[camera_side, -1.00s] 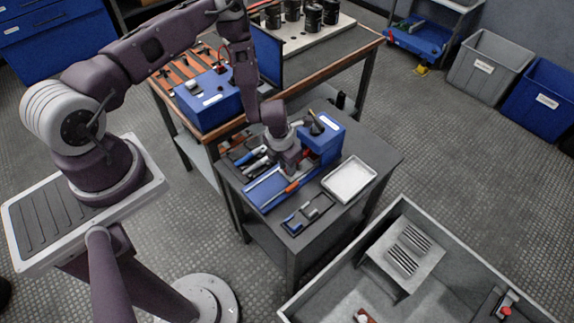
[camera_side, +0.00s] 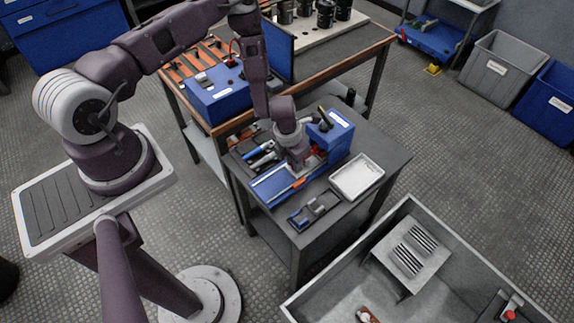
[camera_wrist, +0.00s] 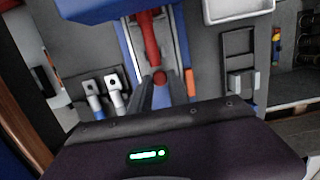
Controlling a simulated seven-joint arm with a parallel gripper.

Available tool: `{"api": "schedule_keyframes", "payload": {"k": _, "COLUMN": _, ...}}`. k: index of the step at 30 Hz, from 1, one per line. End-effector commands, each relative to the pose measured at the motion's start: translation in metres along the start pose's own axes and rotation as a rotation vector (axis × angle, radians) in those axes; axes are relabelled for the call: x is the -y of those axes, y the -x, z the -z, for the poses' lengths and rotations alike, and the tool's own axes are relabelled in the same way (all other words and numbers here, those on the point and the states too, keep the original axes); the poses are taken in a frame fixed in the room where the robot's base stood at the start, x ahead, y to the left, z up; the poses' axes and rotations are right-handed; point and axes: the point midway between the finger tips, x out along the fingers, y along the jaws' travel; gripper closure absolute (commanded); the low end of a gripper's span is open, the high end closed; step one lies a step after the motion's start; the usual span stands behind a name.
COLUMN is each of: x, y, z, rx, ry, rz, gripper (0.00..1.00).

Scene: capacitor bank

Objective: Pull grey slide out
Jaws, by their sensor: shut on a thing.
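A blue fixture (camera_side: 340,136) stands on the small grey table, with a blue track (camera_side: 270,186) reaching out from it. In the wrist view, pale grey rails (camera_wrist: 133,45) run along the track with a red bar (camera_wrist: 149,38) between them. The red bar ends in a round red knob (camera_wrist: 160,77). My gripper (camera_wrist: 162,92) is down over the track, its fingers shut on the red knob. The side view shows my gripper (camera_side: 299,163) low over the track, just in front of the fixture. I cannot tell the grey slide apart from the rails with certainty.
A white tray (camera_side: 357,176) lies right of the fixture. A dark holder with blue parts (camera_side: 313,211) lies in front. Hand tools (camera_side: 261,152) lie left of the track. An orange piece (camera_wrist: 190,82) sits beside the track. A large grey bin (camera_side: 400,215) stands nearby.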

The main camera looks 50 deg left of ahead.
Motion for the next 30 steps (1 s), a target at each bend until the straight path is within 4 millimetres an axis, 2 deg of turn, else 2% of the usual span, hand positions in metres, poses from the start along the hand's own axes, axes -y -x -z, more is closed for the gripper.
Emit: {"api": "schedule_keyframes", "payload": {"k": 30, "x": 0.0, "y": 0.009, "z": 0.069, "rx": -0.006, "ry": 0.001, "rz": 0.0, "gripper": 1.0}}
